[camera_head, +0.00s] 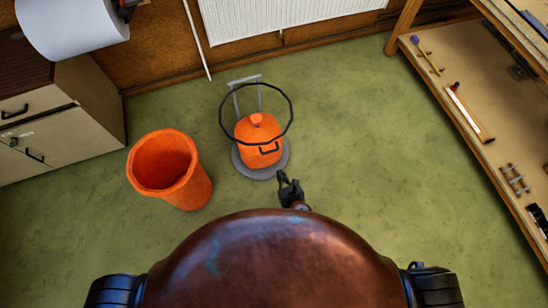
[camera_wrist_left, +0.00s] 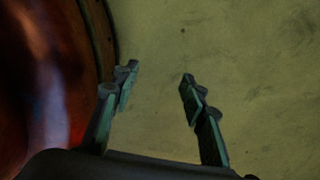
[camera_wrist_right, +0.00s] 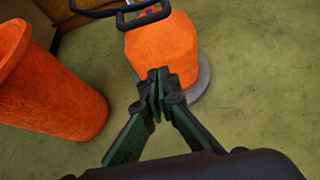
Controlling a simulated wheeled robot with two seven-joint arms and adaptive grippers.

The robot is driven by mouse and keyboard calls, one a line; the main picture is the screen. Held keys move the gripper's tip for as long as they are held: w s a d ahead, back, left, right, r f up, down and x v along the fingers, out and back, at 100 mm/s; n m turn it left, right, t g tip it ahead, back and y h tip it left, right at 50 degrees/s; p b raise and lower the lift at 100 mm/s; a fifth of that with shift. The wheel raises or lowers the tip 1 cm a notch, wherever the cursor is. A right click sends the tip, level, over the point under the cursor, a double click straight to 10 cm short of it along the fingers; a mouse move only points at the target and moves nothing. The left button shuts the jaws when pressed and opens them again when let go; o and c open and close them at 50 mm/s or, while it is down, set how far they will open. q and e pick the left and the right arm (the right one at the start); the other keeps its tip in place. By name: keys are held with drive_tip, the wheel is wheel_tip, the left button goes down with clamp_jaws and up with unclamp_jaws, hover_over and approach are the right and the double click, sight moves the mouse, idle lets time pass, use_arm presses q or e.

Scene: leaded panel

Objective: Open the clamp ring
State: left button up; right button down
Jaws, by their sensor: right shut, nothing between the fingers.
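A thin dark ring (camera_head: 291,108), likely the clamp ring, shows around and wider than the orange lidded container (camera_head: 246,134); I cannot tell whether they touch. A small part of the dark ring (camera_wrist_right: 88,13) shows at the top of the right wrist view. The container (camera_wrist_right: 163,50) has a black loop handle (camera_head: 269,150) on its near side. My right gripper (camera_head: 287,178) is shut and empty, just in front of the container and apart from the ring. My left gripper (camera_wrist_left: 155,85) is open and empty above the floor in the left wrist view; the head view does not show it.
An orange bin (camera_head: 186,190) stands left of the container. The container stands on a grey round base (camera_head: 250,171) with a grey frame (camera_head: 243,81) behind. A wooden shelf (camera_head: 440,80) with tools is at right, a cabinet (camera_head: 92,110) at left.

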use_arm(q)
drive_tip(key=w+f+b, duration=0.3)
drive_tip(key=w+b, duration=0.1)
drive_tip(key=b, duration=0.1)
use_arm(e)
drive_tip(key=a+x, duration=0.1)
drive_tip(key=x, duration=0.9)
use_arm(q)
drive_tip(key=shift+s+p, duration=1.05)
drive_tip(key=shift+s, duration=1)
use_arm(e)
drive_tip(key=shift+w+d+r, duration=0.1)
drive_tip(key=shift+w+r, duration=0.15)
drive_tip(key=shift+r, duration=0.85)
drive_tip(key=shift+w+r, duration=0.25)
drive_tip(key=shift+r, duration=0.85)
use_arm(q)
drive_tip(key=shift+r, duration=0.1)
use_arm(e)
drive_tip(key=shift+r, duration=0.1)
